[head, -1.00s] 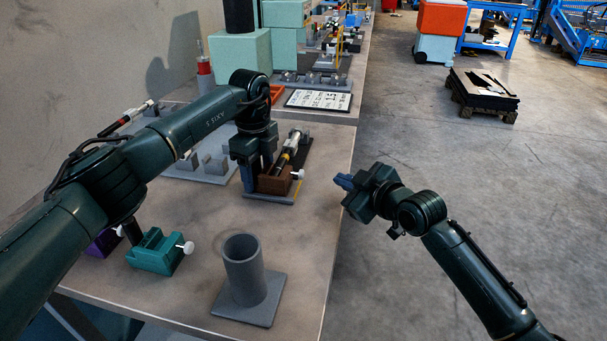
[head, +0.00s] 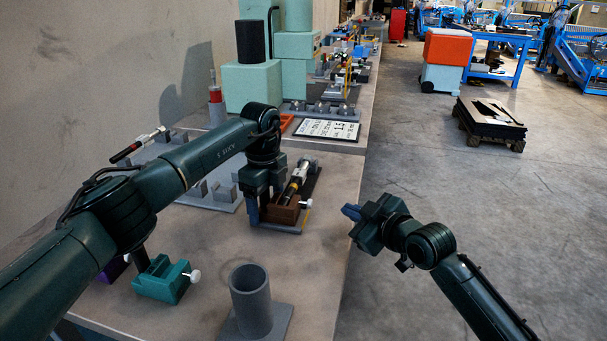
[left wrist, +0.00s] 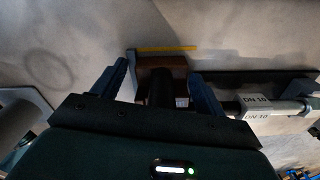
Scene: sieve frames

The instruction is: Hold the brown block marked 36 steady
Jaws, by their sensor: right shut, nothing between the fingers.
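The brown block (head: 284,213) sits on a grey plate with a yellow edge, on the near table. No number is legible on it. A black and white rod-like tool (head: 298,180) rests at it; the wrist view shows "DN 10" on its label (left wrist: 258,100). My left gripper (head: 265,208) is down at the block. In the left wrist view its blue fingers (left wrist: 158,82) stand apart on either side of the block (left wrist: 163,63), with a small gap visible at the left finger. My right gripper (head: 350,212) is shut and empty, right of the table edge.
A grey cup-like cylinder (head: 251,300) stands in front on a square plate. A teal block with a white knob (head: 162,280) is at the left front. A white number board (head: 328,130) and mint boxes (head: 252,87) are behind. Open floor lies right of the table.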

